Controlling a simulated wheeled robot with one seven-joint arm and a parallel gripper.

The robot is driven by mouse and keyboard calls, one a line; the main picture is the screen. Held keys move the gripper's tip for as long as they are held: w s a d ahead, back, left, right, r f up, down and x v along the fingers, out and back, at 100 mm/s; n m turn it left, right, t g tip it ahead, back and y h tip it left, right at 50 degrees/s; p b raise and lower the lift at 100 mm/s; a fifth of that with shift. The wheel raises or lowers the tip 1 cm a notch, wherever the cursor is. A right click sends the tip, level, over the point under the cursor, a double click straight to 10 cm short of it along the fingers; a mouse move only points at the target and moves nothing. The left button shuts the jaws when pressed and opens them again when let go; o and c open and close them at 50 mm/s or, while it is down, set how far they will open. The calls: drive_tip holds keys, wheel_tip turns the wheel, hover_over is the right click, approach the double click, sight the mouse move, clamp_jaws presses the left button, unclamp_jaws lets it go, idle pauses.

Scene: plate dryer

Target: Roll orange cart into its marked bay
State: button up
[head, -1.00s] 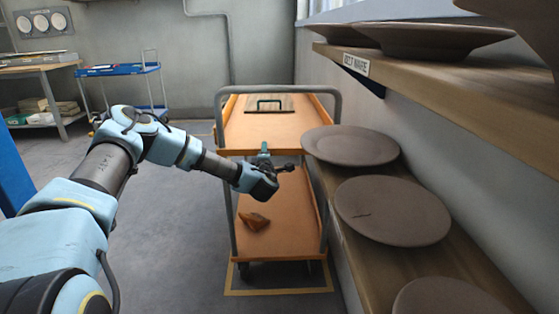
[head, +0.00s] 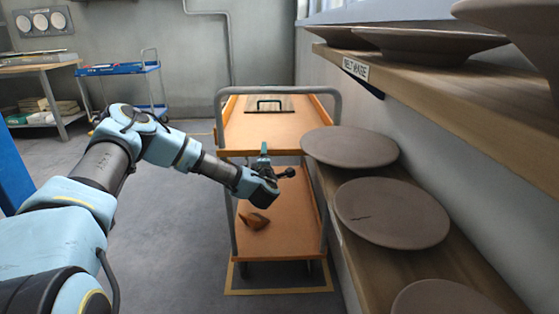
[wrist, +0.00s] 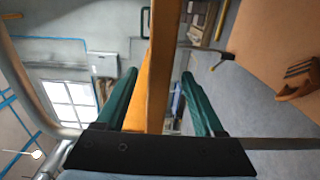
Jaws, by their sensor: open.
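The orange cart (head: 244,132) stands ahead, with a grey tube handle, an upper deck and a lower shelf. Yellow floor tape (head: 280,292) runs along its near side, and the visible tape lies outside the near wheels; the far part of the marking is partly hidden. My gripper (head: 264,150) is at the near edge of the upper deck, inside the handle frame. In the wrist view, the green fingers (wrist: 158,85) are apart, with the orange deck edge (wrist: 159,60) between them. I see gaps beside the edge, so it is not clamped.
A wooden shelf with grey-brown plates (head: 392,211) runs close along the cart's right side. A brown piece (head: 254,221) lies on the lower shelf. A blue cart (head: 118,70) and a workbench (head: 35,68) stand back left. The floor (head: 170,235) left of the cart is clear.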

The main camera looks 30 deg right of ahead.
drive_tip(key=p+v, duration=0.2)
drive_tip(key=v, duration=0.7)
drive_tip(key=shift+s, duration=0.15)
